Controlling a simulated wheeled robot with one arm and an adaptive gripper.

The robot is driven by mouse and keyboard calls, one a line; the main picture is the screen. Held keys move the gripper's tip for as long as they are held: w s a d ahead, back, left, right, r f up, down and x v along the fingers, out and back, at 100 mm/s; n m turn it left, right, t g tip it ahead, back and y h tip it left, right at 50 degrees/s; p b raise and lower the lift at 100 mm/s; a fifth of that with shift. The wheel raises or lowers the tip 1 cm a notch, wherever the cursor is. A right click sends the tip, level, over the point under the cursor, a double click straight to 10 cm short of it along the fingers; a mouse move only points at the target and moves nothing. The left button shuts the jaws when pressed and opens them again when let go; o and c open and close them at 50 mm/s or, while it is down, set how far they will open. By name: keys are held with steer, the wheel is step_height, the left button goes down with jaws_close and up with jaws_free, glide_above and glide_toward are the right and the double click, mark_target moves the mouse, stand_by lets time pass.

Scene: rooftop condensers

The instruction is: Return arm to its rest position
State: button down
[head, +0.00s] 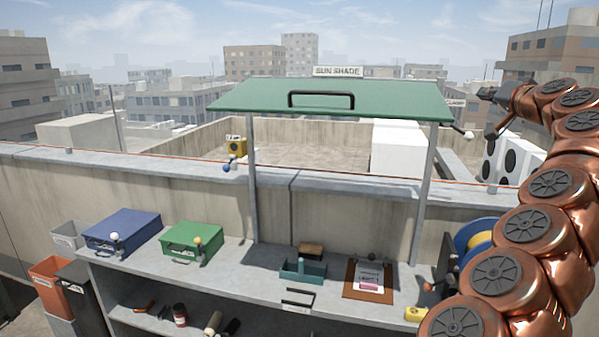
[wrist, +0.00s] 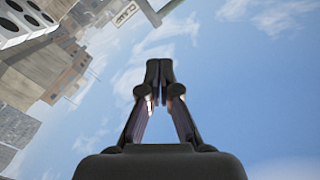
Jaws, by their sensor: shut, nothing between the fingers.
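My copper-coloured arm rises along the right side of the head view and bends over to the left at the top. My gripper (head: 487,95) is at its end, raised to the right of the green sun shade, near the shade's right edge. In the wrist view my gripper (wrist: 159,66) has its fingertips together with nothing between them, against blue sky. Nothing touches the fingers in the wrist view.
The green sun shade (head: 330,98) stands on posts over a grey workbench (head: 235,265). On the bench are a blue case (head: 123,229), a green case (head: 191,242), a teal tray (head: 302,272) and a clipboard (head: 369,280). A cable reel (head: 475,240) is beside my arm. White condensers (head: 510,160) stand behind.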

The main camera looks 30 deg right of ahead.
steer(key=w+a+n+y, duration=0.1)
steer(key=w+a, duration=0.2)
steer(key=a, duration=0.1)
steer(key=w+a+n+y, duration=0.1)
steer(key=w+a+y, duration=0.1)
steer(key=a, duration=0.3)
steer(key=w+a+n+y, duration=0.1)
steer(key=w+a+y, duration=0.1)
steer(key=a, duration=0.3)
steer(key=shift+w+n, duration=0.4)
steer(key=shift+w, duration=0.45)
steer(key=w+a+f+n+g+y, duration=0.2)
steer(key=a+f+n+y, duration=0.1)
steer(key=a, duration=1.1)
steer(key=w+a+f+n+g+y, duration=0.1)
steer(key=a+f+n+g+y, duration=0.2)
steer(key=a, duration=1.1)
steer(key=s+a+f+n+g, duration=0.2)
steer(key=s+a+f+g, duration=0.45)
steer(key=a+f, duration=0.8)
steer(key=s+a+f+g+h, duration=0.1)
steer(key=s+f+g+h, duration=0.15)
steer(key=s+f, duration=1.05)
steer(key=s+f+g+h, duration=0.2)
steer(key=s+f+g, duration=0.2)
steer(key=s+f, duration=1)
steer(key=s+f+b, duration=0.4)
steer(key=f+b, duration=0.2)
steer(key=b, duration=0.4)
steer(key=shift+s, duration=0.2)
